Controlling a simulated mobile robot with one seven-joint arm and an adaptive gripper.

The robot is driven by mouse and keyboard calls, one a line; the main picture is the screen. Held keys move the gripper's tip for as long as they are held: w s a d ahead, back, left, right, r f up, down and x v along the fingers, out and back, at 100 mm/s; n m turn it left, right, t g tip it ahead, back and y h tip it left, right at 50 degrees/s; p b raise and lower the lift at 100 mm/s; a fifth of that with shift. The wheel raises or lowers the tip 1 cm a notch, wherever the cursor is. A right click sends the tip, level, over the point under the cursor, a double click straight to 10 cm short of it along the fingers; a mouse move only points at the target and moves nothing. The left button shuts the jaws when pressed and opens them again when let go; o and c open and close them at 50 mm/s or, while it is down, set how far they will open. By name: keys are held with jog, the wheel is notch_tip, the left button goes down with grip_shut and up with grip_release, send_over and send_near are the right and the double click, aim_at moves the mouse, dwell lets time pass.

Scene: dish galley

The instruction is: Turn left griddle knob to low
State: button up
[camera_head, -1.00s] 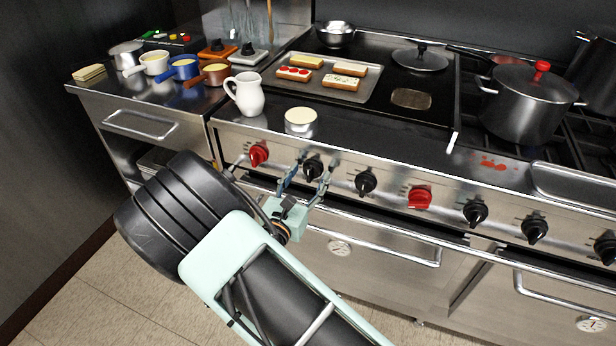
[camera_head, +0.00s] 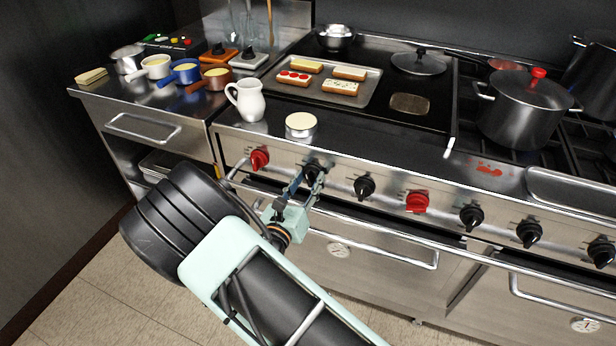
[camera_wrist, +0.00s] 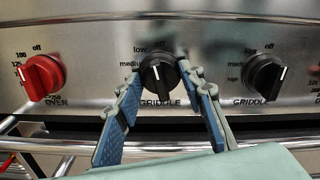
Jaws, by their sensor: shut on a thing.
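The left griddle knob (camera_head: 312,171) is a black knob on the steel front panel, right of a red oven knob. In the wrist view the same knob (camera_wrist: 159,76) has a "GRIDDLE" label below it, with "low" at its upper left and "off" above. Its white pointer mark looks nearly upright, tilted slightly left. My gripper (camera_head: 308,180) is shut on this knob, with one blue-padded finger on each side. The fingers hide parts of the knob's sides and some of the markings.
The red oven knob (camera_wrist: 43,77) is to the left and the other black griddle knob (camera_wrist: 264,75) to the right, both clear of the fingers. An oven handle bar (camera_head: 375,247) runs below. A white jug (camera_head: 247,101) and a round container (camera_head: 300,125) stand above the panel.

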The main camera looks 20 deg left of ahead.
jog(key=shift+n+p, duration=1.05)
jog(key=shift+n, duration=0.85)
jog(key=o, duration=1.2)
jog(key=shift+c, duration=0.2)
jog(key=shift+s, duration=0.1)
jog(key=s, duration=1.1)
jog(key=shift+s+a, duration=0.4)
jog(key=shift+a, duration=0.05)
